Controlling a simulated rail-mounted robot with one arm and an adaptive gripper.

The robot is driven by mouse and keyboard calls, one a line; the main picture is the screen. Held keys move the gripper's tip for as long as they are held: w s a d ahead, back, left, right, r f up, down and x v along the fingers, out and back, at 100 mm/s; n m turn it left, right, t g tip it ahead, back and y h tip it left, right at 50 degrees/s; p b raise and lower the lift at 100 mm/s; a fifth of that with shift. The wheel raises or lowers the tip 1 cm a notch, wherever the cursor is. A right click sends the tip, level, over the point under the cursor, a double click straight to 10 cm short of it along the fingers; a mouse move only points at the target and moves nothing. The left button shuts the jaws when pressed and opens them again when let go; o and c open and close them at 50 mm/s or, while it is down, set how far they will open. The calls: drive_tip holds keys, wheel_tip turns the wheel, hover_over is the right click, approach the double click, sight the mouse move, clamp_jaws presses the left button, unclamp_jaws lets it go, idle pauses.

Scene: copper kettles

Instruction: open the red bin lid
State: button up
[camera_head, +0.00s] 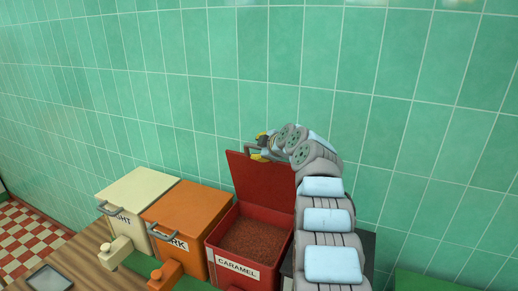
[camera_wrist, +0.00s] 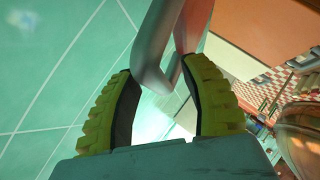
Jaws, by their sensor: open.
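The red bin (camera_head: 222,256), labelled CARAMEL, stands at the right end of a row of bins in the head view. Its red lid (camera_head: 262,182) is raised and stands nearly upright at the back, so the brown granules (camera_head: 252,240) inside show. My gripper (camera_head: 259,148) is at the lid's top edge, by the handle. In the wrist view my gripper (camera_wrist: 158,70) has its yellow-green fingers apart, with part of the grey handle (camera_wrist: 160,35) between and just beyond the tips. I cannot tell whether the fingers touch it.
An orange bin (camera_head: 183,217) and a cream bin (camera_head: 138,197) stand to the left, both with lids down and grey handles at the front. Scoop-like blocks and a grey tray (camera_head: 48,278) are on the wooden counter (camera_head: 82,258). A green tiled wall (camera_head: 200,90) rises close behind.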

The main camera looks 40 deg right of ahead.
drive_tip(key=shift+s+r, duration=0.2)
drive_tip(key=shift+r, duration=0.1)
drive_tip(key=v, duration=1.1)
drive_tip(key=shift+s, duration=0.2)
idle(0.4)
drive_tip(key=shift+f, duration=0.1)
idle(0.5)
